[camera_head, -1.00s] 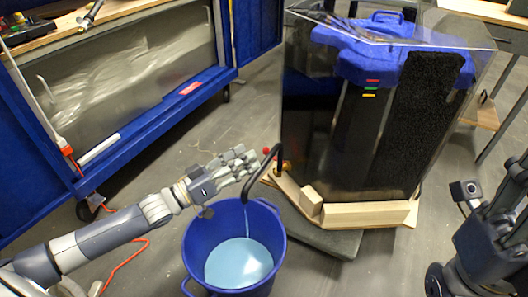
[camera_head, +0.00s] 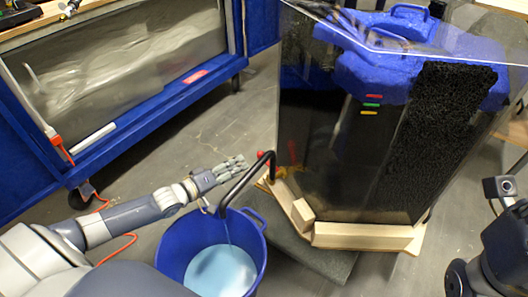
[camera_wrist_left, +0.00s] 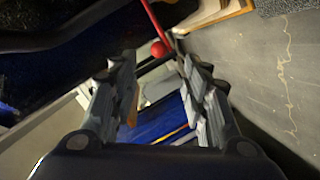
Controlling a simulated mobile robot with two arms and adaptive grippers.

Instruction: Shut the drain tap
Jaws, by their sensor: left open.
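The drain tap shows as a red ball knob (camera_head: 262,155) at the low left corner of the clear tank (camera_head: 340,150). In the left wrist view the red knob (camera_wrist_left: 158,49) sits on a red lever, beyond the fingers and near the middle of the gap. A black bent drain pipe (camera_head: 240,184) leads from the tap to a blue bucket (camera_head: 172,256), and a thin stream falls into it. My left gripper (camera_head: 236,166) is open and empty, just left of the knob. Its fingers (camera_wrist_left: 160,95) are spread. The tap's body is mostly hidden. My right gripper is out of view.
Pale wooden blocks (camera_head: 360,236) edge the tank's base. A blue-framed flow tank (camera_head: 120,75) on casters stands at the back left, with a red hose on the floor (camera_head: 118,250). Grey floor (camera_head: 170,150) is clear between them. My right arm is at the right edge.

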